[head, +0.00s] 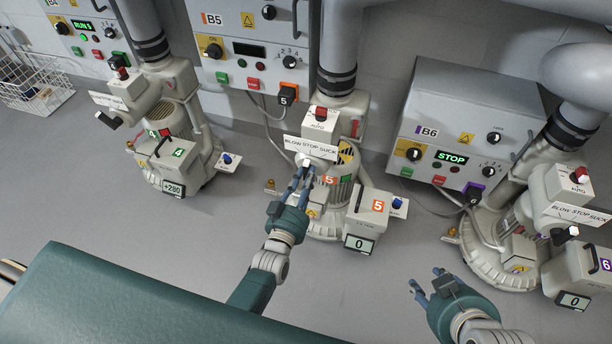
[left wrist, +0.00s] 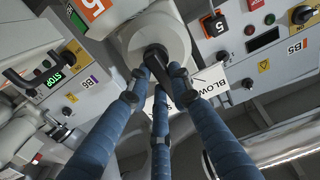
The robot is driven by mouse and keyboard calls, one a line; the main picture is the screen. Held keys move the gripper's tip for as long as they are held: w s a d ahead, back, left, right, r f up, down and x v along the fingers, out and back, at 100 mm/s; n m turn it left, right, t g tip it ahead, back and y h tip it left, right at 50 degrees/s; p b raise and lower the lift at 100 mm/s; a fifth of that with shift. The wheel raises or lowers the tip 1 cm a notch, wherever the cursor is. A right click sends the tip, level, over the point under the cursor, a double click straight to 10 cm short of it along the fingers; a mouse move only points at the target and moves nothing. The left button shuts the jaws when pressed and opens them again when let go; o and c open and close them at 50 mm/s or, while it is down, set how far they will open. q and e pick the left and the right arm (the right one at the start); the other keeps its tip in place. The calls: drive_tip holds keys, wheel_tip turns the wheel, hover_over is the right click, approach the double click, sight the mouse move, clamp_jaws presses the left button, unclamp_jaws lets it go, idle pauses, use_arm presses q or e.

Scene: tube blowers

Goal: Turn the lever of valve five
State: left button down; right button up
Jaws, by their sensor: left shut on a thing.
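Valve five stands in the middle of the head view, with a white BLOW STOP SUCK plate (head: 311,147) on it. The same plate shows upside down in the left wrist view (left wrist: 212,86). Its black lever (left wrist: 155,58) sits on a round pale hub (left wrist: 178,36). My left gripper (head: 303,172) is at the valve, just below the plate. In the left wrist view its blue fingers (left wrist: 160,82) are closed around the lever, partly hiding it. My right gripper (head: 425,280) is open and empty over the floor, between blowers five and six.
Control box B5 (head: 222,49) hangs behind blower five. Blower five's small display (head: 359,243) reads 0. Blower four (head: 180,150) stands left, and blower six (head: 560,200) right with box B6 (head: 470,100) reading STOP. A wire basket (head: 35,82) is at far left. Floor between blowers is clear.

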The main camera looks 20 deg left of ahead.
use_arm(q)
drive_tip(key=shift+f, duration=0.1)
drive_tip(key=c, duration=1.5)
unclamp_jaws()
drive_tip(key=shift+c, duration=0.2)
drive_tip(key=shift+s, duration=0.1)
drive_tip(key=s, duration=1.1)
drive_tip(key=shift+s+a, duration=0.2)
drive_tip(key=shift+s, duration=0.2)
